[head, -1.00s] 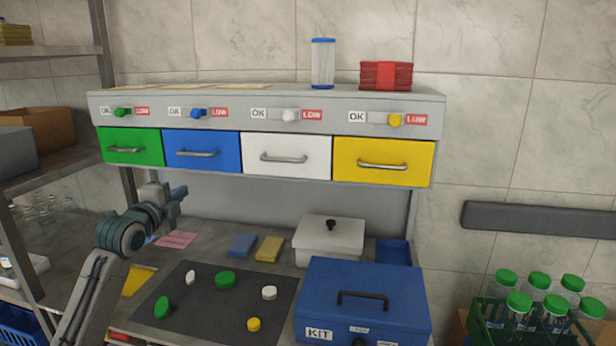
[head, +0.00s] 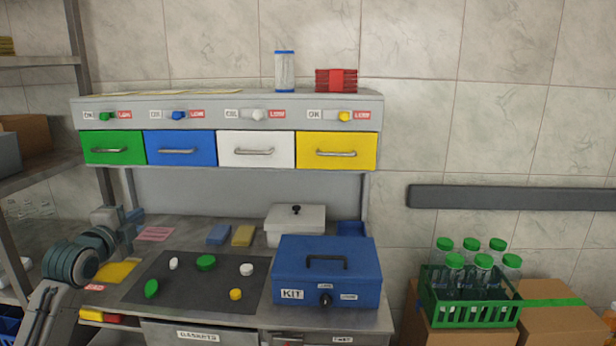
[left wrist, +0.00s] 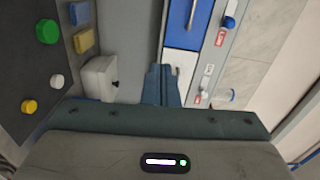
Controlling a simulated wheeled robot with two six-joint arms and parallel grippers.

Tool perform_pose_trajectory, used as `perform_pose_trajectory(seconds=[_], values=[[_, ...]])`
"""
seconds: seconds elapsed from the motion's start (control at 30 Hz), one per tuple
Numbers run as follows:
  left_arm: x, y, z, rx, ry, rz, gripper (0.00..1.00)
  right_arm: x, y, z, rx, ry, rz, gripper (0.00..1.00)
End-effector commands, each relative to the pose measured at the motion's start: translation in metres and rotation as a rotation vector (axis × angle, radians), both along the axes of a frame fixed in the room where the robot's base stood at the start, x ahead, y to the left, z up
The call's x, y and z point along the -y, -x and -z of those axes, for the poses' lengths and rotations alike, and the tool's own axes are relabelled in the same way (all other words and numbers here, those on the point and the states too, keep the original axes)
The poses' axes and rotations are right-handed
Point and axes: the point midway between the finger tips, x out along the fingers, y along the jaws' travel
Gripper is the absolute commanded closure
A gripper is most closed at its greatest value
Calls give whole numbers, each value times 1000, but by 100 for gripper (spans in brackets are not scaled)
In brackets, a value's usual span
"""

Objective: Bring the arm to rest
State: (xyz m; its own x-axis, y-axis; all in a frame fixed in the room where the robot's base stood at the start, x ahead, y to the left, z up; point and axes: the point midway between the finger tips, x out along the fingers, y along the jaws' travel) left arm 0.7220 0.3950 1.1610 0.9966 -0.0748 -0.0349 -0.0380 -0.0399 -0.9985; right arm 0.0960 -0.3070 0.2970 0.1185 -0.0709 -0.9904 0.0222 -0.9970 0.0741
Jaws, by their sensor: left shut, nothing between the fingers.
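My left gripper (head: 131,219) is at the left of the head view, raised near the left end of the workbench. It is shut and empty, and touches nothing that I can see. In the left wrist view the closed fingers (left wrist: 161,86) point towards the drawer unit, with the blue drawer (left wrist: 179,24) and the white drawer (left wrist: 181,62) ahead of them. In the head view the drawer unit's green drawer (head: 114,148) is shut, as are the blue, white and yellow (head: 336,151) ones. My right gripper is not in either view.
A dark mat (head: 190,289) holds green, white and yellow caps. A blue KIT box (head: 327,275) and a white lidded box (head: 295,224) stand to its right. A green crate (head: 470,308) of bottles sits on cardboard at the right. Shelving (head: 27,165) is close at the left.

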Motion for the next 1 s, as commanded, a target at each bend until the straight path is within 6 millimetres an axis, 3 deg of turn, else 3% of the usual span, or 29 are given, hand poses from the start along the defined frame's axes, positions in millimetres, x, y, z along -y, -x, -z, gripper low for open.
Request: perform_pose_trajectory(seconds=[0.27, 0.47, 0.57, 0.67, 0.8, 0.9, 1.0], values=[[22, 20, 62, -124, 107, -5, 100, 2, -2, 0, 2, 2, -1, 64], [44, 52, 127, -264, 231, -33, 100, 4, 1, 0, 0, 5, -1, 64], [58, 79, 169, -360, 322, -67, 100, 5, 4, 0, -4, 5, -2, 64], [74, 121, 220, -484, 442, -131, 100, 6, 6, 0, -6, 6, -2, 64], [95, 195, 284, -657, 628, -268, 100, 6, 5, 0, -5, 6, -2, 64], [106, 252, 318, -762, 755, -395, 100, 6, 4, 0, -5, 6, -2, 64], [112, 302, 340, -839, 860, -521, 100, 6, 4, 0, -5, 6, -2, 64]])
